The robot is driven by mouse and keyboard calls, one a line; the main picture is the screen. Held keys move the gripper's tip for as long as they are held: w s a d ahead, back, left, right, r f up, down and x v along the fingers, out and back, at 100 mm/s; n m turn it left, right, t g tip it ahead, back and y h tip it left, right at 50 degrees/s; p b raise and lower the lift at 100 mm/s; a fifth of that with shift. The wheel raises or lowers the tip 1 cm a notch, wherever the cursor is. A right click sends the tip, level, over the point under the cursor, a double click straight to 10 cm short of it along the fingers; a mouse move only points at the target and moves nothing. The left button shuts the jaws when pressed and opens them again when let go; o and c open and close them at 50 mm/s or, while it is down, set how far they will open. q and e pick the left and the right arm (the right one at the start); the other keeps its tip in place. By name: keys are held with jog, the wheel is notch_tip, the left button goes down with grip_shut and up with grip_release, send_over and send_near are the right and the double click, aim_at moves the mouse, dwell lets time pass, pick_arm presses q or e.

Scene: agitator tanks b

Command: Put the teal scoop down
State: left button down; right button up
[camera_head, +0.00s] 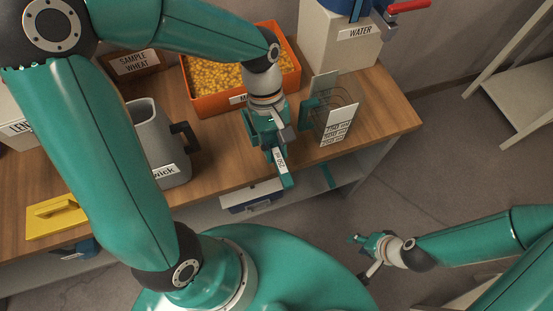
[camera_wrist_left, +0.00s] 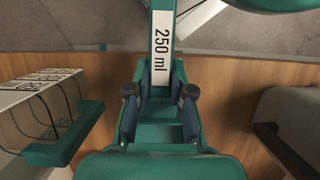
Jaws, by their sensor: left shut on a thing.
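The teal scoop (camera_head: 281,166) with a white "250 ml" label is in my left gripper (camera_head: 268,138), above the front edge of the wooden bench. The left wrist view shows its labelled handle (camera_wrist_left: 161,50) running up between the fingers of my left gripper (camera_wrist_left: 160,95), which is shut on it. The rest of the scoop is partly hidden by the gripper. My right gripper (camera_head: 362,246) hangs low, in front of the bench and away from it; its fingers are too small to read.
On the bench (camera_head: 385,118) are an orange bin (camera_head: 213,104) of yellow grains, a grey jug (camera_head: 155,140), a yellow item (camera_head: 55,217), and a wire holder (camera_head: 340,98) with white labels. A water container (camera_head: 338,40) stands behind. Bare wood shows at the right end.

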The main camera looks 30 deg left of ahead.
aim_at(270, 136)
pick_arm(q)
jog(key=shift+f, duration=3.2)
jog(key=shift+f, duration=0.1)
jog(key=c, duration=1)
grip_release()
jog(key=shift+c, duration=0.2)
jog(key=v, duration=1.2)
jog(key=shift+s, duration=0.1)
